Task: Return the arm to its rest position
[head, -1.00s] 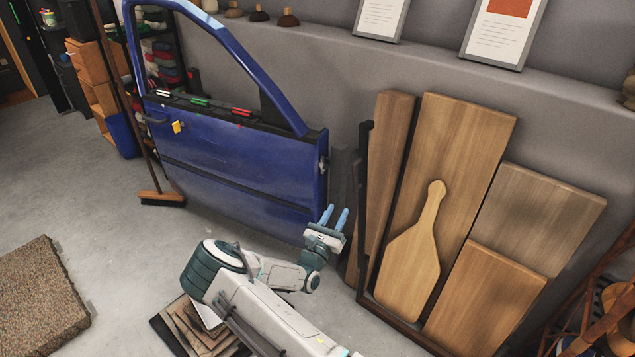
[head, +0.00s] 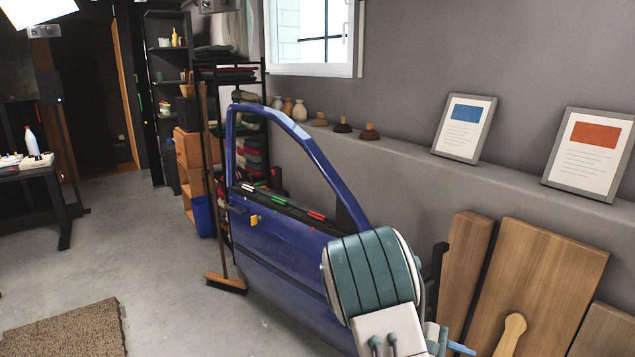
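My arm (head: 372,280) rises from the bottom of the head view, with its large teal-and-white joint in front of the right part of the blue car door. My gripper (head: 458,347) is low in the view, mostly hidden behind the arm and cut by the bottom edge. Only a light-blue fingertip shows, pointing right towards the wooden boards. Whether the gripper is open or shut is not visible, and nothing is seen in it. The blue car door (head: 278,245) stands upright, with an empty window frame and a yellow tag. Its lower right part is hidden by my arm.
Wooden boards (head: 540,285) lean against the wall at right. A broom (head: 226,283) stands left of the door, near shelves (head: 228,72). Framed sheets (head: 464,128) and small vases (head: 299,110) line the ledge. A brown mat (head: 70,330) lies at lower left; grey floor is open beyond it.

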